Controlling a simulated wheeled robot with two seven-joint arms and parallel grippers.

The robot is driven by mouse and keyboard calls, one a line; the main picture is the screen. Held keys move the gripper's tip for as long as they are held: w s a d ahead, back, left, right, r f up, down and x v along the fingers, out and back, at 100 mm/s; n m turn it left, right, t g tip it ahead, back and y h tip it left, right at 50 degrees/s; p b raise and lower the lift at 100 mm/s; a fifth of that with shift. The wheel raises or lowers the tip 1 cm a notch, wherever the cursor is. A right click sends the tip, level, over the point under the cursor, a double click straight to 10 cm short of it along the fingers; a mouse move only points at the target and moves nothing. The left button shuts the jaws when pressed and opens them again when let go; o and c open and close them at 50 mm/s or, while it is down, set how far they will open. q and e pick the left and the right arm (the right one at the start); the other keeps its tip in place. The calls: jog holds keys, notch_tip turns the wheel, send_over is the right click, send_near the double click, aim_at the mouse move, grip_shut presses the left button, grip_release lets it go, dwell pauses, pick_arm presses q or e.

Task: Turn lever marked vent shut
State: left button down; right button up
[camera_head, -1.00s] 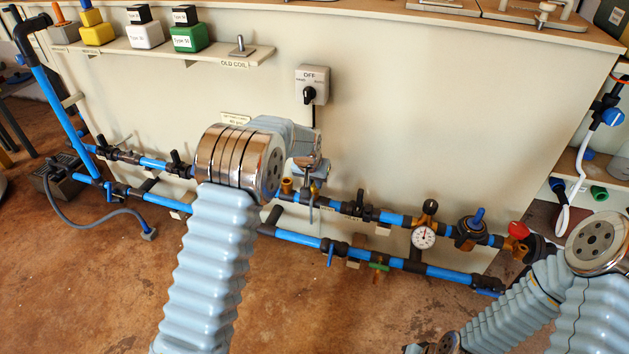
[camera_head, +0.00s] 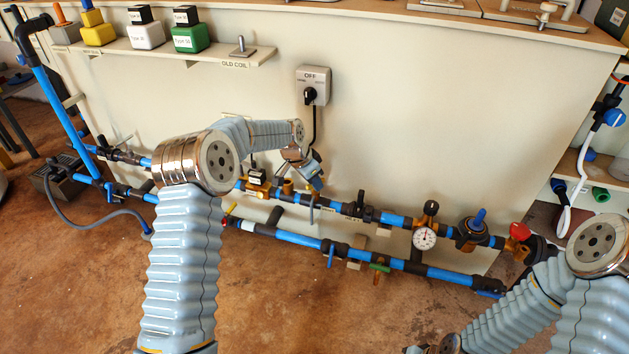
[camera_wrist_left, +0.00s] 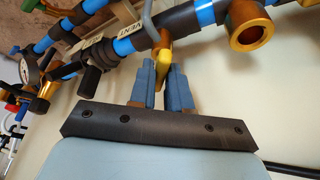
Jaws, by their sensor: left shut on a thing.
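The lever joins a brass fitting (camera_wrist_left: 165,44) on the black and blue pipe. A tag reading VENT (camera_wrist_left: 128,30) sits beside the lever. In the head view, my left gripper (camera_head: 314,184) is at the upper pipe run below the OFF switch. The lever is hidden there behind my gripper and wrist. My right arm shows at the lower right, but its gripper is out of view.
A grey bent handle (camera_wrist_left: 149,22) is close to my fingers. A brass port (camera_wrist_left: 250,32) opens farther along the pipe. A pressure gauge (camera_head: 424,238) and a red knob (camera_head: 518,231) are to the right. A lower pipe (camera_head: 300,238) runs in front. The floor is open.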

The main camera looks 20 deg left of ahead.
pick_arm(q)
jog(key=m+g+p, duration=0.1)
jog(key=m, duration=0.1)
jog(key=m+h+p, duration=0.1)
jog(key=m, duration=0.2)
jog(key=shift+w+a+m+g, duration=0.1)
jog(key=shift+w+m+g, duration=0.05)
jog(key=shift+m+g, duration=0.2)
jog(key=m+g+p, duration=0.1)
jog(key=m+g, duration=0.1)
jog(key=m, duration=0.2)
jog(key=shift+w+m+p, duration=0.1)
jog(key=shift+m+p, duration=0.15)
jog(key=shift+p, duration=0.15)
jog(key=c, duration=1.2)
grip_release()
jog(key=shift+o, duration=0.2)
jog(key=shift+h, duration=0.3)
jog(key=p+v, duration=0.1)
jog(key=v, duration=0.6)
jog(key=shift+r, duration=0.2)
